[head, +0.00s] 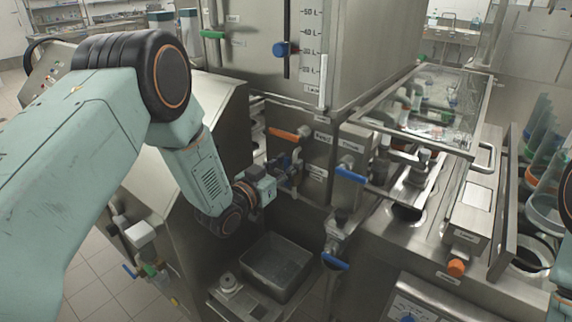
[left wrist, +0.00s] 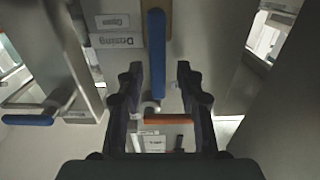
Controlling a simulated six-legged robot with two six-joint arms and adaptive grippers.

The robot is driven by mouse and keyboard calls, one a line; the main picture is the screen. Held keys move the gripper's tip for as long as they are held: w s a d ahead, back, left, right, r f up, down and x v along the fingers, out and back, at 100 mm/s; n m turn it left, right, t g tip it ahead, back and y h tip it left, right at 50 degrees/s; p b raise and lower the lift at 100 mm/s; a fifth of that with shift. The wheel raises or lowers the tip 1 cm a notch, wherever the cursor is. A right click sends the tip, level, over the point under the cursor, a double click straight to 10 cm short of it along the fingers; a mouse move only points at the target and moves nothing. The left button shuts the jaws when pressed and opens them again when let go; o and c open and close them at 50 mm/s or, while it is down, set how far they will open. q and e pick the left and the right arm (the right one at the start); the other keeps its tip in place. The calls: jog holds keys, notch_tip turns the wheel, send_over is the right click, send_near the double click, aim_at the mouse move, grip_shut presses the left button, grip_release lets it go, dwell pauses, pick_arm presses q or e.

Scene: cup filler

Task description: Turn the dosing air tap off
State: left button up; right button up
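The dosing tap's blue lever (left wrist: 157,55) shows in the left wrist view. It runs lengthwise in the picture, beside the upside-down "Dosing" label (left wrist: 117,41) and a smaller label (left wrist: 112,20). My left gripper (left wrist: 160,75) is open. Its two fingers lie on either side of the lever's line, with gaps on both sides; I cannot tell how deep the lever sits between them. In the head view, the left gripper (head: 292,174) is at the steel panel, beside the dosing label (head: 316,173), and hides the lever. My right gripper is not in view.
An orange lever (head: 284,134) is just above the left gripper. A blue lever (head: 351,175) sticks out to its right, another blue lever (head: 335,261) is lower. A steel tray (head: 277,268) stands below. A blue knob (head: 286,49) is on the tank above.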

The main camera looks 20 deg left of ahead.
pick_arm(q)
jog(key=shift+s+d+r, duration=0.1)
jog(key=shift+s+d, duration=0.05)
jog(key=shift+c, duration=0.2)
jog(key=shift+w+f, duration=0.25)
jog(key=shift+w, duration=0.15)
jog(key=c, duration=0.4)
jog(key=shift+s, duration=0.1)
grip_shut()
jog(key=shift+r, duration=0.1)
